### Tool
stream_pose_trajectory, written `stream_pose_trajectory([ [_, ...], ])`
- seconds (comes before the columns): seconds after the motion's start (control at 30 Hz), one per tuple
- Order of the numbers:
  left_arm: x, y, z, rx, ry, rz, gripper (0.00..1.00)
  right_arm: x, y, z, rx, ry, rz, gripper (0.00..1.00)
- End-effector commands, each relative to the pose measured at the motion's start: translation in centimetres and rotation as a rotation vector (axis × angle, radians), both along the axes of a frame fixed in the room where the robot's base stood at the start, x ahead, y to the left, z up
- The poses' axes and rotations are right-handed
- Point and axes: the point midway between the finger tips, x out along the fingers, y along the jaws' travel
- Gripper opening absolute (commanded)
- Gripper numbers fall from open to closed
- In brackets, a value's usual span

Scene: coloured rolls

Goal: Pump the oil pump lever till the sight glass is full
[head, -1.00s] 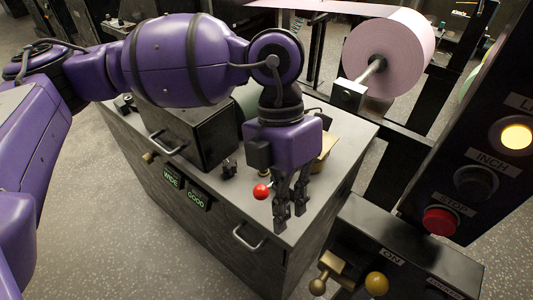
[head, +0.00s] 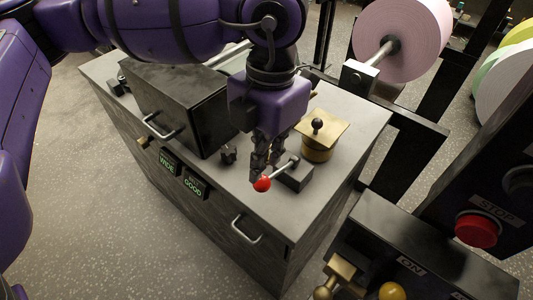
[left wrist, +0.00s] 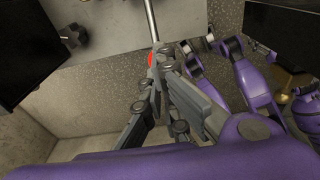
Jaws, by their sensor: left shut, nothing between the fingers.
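The lever with a red ball knob (head: 262,184) sticks out from a small dark block (head: 294,177) on the grey cabinet top. A brass pot with a black knob (head: 318,150) stands just behind it. My left gripper (head: 264,168) is shut and empty, pointing down, with its fingertips right at the red knob. In the left wrist view, the red knob (left wrist: 151,60) shows partly behind the fingers, and the metal rod (left wrist: 152,20) runs up from it. Whether they touch is unclear. I cannot make out a sight glass.
A black box (head: 180,105) with a handle stands on the cabinet, left of the gripper. Green WIDE and GOOD signs (head: 181,175) are on the cabinet front. A control panel with a red STOP button (head: 476,229) stands at right. A pink roll (head: 400,40) is behind.

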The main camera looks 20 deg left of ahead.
Motion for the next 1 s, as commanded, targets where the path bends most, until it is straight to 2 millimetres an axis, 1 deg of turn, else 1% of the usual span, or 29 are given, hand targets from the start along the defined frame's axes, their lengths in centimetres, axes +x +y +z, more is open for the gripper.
stream_pose_trajectory([
  [0.03,-0.1,0.0,-0.8,-0.001,0.004,-0.001,0.0,0.1,0.1,-0.4,0.001,0.0,0.001,0.7],
  [0.13,-0.2,0.0,-1.5,0.0,0.003,-0.001,0.0,0.5,0.2,-0.6,0.003,-0.006,0.002,0.7],
  [0.3,-0.2,0.1,-1.7,0.0,0.0,-0.001,0.0,1.0,0.3,-0.5,0.005,-0.015,0.003,0.7],
  [0.43,-0.2,0.0,-1.7,0.0,0.0,-0.001,0.0,1.0,0.4,-0.4,0.005,-0.016,0.004,0.7],
  [0.67,-0.2,0.0,-1.9,0.0,0.001,-0.001,0.0,0.5,0.3,-0.6,0.004,-0.007,0.002,0.7],
  [1.0,-0.4,0.1,-3.4,0.0,0.002,-0.001,0.0,-0.6,0.3,-1.7,0.004,0.013,0.0,0.7],
])
